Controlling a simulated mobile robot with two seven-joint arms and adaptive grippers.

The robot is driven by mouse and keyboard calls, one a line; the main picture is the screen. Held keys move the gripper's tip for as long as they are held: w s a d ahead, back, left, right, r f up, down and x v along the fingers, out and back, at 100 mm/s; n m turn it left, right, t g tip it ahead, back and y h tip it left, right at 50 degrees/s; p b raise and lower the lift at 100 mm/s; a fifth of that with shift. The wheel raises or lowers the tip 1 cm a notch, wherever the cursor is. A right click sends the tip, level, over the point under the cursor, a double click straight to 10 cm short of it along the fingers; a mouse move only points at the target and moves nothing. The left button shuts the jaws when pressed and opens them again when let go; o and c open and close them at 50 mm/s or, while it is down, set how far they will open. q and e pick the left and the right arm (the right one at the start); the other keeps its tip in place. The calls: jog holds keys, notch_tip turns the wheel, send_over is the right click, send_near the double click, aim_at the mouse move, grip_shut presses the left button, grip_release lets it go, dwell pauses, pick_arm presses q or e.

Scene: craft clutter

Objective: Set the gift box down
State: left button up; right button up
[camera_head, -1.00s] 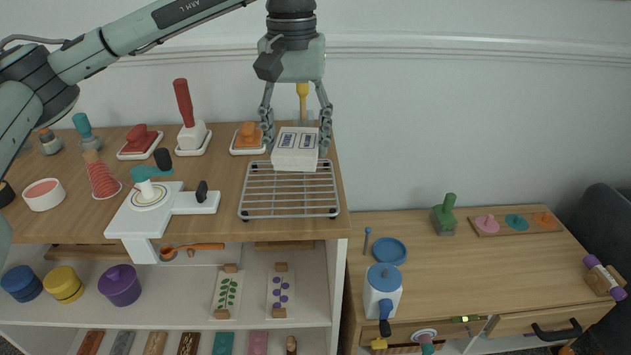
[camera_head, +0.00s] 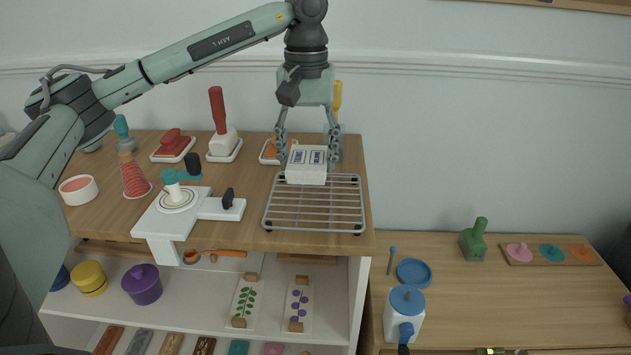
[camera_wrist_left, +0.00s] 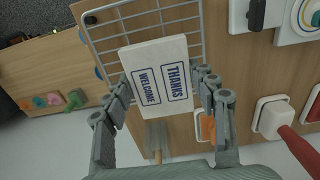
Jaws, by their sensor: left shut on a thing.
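The gift box (camera_head: 307,165) is a white block with blue framed print. In the head view it is at the back edge of a wire rack (camera_head: 313,212) on the wooden shelf top. In the left wrist view the box (camera_wrist_left: 160,76) reads WELCOME and THANKS, and the rack (camera_wrist_left: 118,28) lies behind it. My left gripper (camera_head: 308,158) reaches down from above and is shut on the box, one finger at each side. I cannot tell whether the box touches the rack. My right gripper is not in view.
An orange-handled stamp on a tray (camera_head: 272,152) is just left of the gripper, and a yellow-handled tool (camera_head: 338,97) stands behind it. A white stand (camera_head: 168,222) with a black knob is left of the rack. The rack's front part is bare.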

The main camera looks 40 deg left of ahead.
aim_at(315, 198)
pick_arm(q)
jog(key=shift+d+f, duration=0.45)
jog(key=shift+d, duration=0.35)
notch_tip(315, 198, down, 3)
jog(key=shift+f, duration=0.5)
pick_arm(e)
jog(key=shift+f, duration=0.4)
pick_arm(q)
jog(key=shift+f, duration=0.1)
jog(key=shift+f, duration=0.1)
jog(key=o, duration=0.9)
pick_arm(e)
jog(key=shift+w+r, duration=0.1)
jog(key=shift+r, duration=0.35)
